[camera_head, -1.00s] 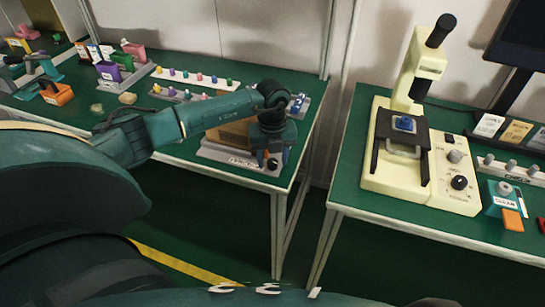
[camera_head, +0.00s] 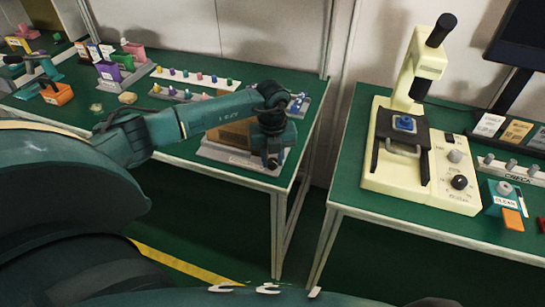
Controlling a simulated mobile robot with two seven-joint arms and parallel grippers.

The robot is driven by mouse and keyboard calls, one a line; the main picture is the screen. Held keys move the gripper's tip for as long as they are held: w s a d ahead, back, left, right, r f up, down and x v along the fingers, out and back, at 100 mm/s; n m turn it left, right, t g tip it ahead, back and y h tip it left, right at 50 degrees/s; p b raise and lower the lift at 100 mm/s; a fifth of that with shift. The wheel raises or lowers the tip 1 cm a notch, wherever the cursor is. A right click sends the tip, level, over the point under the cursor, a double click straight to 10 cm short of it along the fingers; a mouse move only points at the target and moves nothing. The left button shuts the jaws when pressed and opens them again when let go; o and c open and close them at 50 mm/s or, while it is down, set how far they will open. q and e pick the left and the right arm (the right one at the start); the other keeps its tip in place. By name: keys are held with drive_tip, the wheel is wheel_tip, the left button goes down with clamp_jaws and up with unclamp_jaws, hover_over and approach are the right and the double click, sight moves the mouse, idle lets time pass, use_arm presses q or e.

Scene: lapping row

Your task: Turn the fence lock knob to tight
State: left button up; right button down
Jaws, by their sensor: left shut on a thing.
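The dark fence lock knob (camera_head: 272,163) is at the front right corner of a grey fixture (camera_head: 222,153) with a brown block on it, on the left green bench. My left gripper (camera_head: 272,156) points down at this corner and is shut on the knob. Its fingers cover most of the knob, so its markings and exact angle are hidden. The label on the fixture's front edge is too small to read. My right gripper is not in view.
Rows of small coloured pegs (camera_head: 195,78) stand behind my left arm. An orange box (camera_head: 57,94) and a purple box (camera_head: 110,71) stand at the left. A cream microscope-like machine (camera_head: 408,185) stands on the right bench, across a gap.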

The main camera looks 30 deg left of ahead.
sight(273, 161)
use_arm(q)
drive_tip(key=shift+m, duration=0.5)
drive_tip(key=o, duration=1)
wheel_tip(273, 161, up, 13)
drive_tip(key=shift+r+b, duration=0.15)
drive_tip(key=shift+b, duration=0.15)
